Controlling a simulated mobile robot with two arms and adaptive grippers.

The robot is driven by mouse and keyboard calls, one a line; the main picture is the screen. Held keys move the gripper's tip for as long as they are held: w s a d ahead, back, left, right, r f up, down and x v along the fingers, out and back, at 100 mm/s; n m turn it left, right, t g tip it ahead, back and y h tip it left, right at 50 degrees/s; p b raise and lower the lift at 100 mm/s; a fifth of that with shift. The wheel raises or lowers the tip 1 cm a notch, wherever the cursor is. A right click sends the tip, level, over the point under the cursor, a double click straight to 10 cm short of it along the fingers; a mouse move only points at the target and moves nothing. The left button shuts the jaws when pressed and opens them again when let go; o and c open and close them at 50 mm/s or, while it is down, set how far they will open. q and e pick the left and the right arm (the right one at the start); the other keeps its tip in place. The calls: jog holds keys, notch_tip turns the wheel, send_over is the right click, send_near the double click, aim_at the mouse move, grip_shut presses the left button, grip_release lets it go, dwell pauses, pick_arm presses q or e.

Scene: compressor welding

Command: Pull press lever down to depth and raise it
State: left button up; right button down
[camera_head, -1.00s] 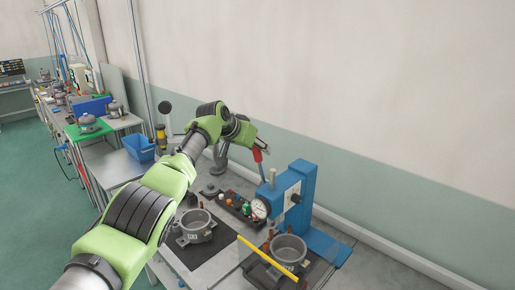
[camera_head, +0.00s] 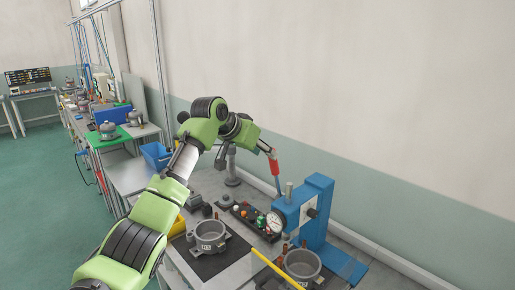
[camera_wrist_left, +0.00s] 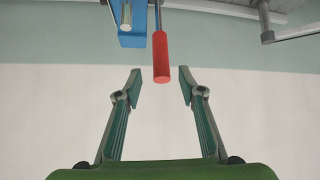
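The press lever has a red handle (camera_head: 275,170) that stands up, slightly tilted, above the blue press (camera_head: 319,205) in the head view. In the left wrist view the red handle (camera_wrist_left: 161,58) comes in from the top, and its end lies between the fingertips with gaps on both sides. My left gripper (camera_head: 268,152) is at the handle's upper end in the head view. Its two fingers (camera_wrist_left: 160,76) are spread wide in the wrist view and hold nothing. The blue press (camera_wrist_left: 132,25) also shows there. My right gripper is not in view.
A metal pot (camera_head: 302,264) stands under the press, and another pot (camera_head: 210,236) sits on the dark mat (camera_head: 213,266). A yellow bar (camera_head: 274,268) crosses the front. The wall is close behind the press.

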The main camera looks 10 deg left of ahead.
pick_arm(q)
jog(key=v, duration=0.3)
jog(key=shift+s, duration=0.1)
